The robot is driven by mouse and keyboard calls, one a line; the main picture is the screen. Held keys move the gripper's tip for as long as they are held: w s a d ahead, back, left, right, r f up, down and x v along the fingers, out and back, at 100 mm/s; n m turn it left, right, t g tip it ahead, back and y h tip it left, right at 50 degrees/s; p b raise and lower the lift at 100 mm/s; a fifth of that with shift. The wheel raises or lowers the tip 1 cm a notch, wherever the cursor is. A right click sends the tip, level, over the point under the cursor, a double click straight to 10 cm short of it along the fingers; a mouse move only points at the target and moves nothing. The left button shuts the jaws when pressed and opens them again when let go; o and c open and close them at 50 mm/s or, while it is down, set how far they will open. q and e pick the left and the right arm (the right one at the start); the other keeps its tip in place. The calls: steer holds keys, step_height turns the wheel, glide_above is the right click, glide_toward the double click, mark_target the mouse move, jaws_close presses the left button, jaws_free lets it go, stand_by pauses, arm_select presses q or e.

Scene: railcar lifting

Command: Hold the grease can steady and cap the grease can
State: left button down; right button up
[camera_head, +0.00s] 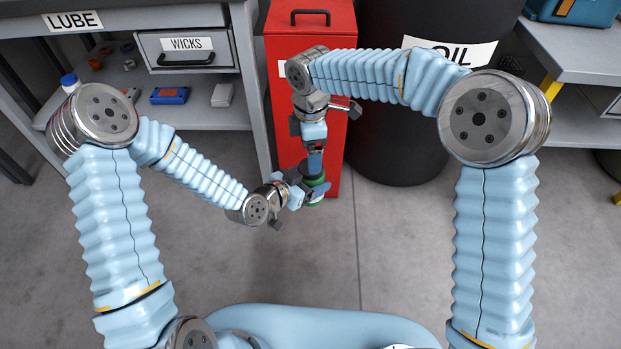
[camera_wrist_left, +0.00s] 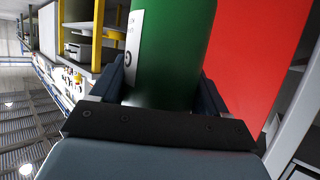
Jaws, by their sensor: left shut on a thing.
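The green grease can (camera_head: 316,203) shows only in small part in the head view, in front of the red cabinet. In the left wrist view the can (camera_wrist_left: 172,55) is large, with a white label on its side. My left gripper (camera_head: 308,190) is shut on the can, with a finger on each side of it in the left wrist view (camera_wrist_left: 160,95). My right gripper (camera_head: 315,168) points down directly above the can. Its fingertips are small and dark here, so whether they are open or shut is unclear. I cannot make out the cap; the can's top is hidden.
A red cabinet (camera_head: 338,205) stands right behind the can. A black oil drum (camera_head: 395,150) is to its right. The grey lube bench (camera_head: 245,75) with a wicks drawer (camera_head: 187,45) is at the left. The grey floor (camera_head: 410,240) in front is clear.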

mark_target(311, 183)
steer(key=shift+a+r+n, duration=0.1)
steer(key=shift+r+n, duration=0.45)
steer(key=shift+n, duration=0.65)
step_height(311, 183, up, 2)
steer(key=n, duration=0.4)
steer(key=shift+r, duration=0.2)
steer(key=shift+f, duration=4)
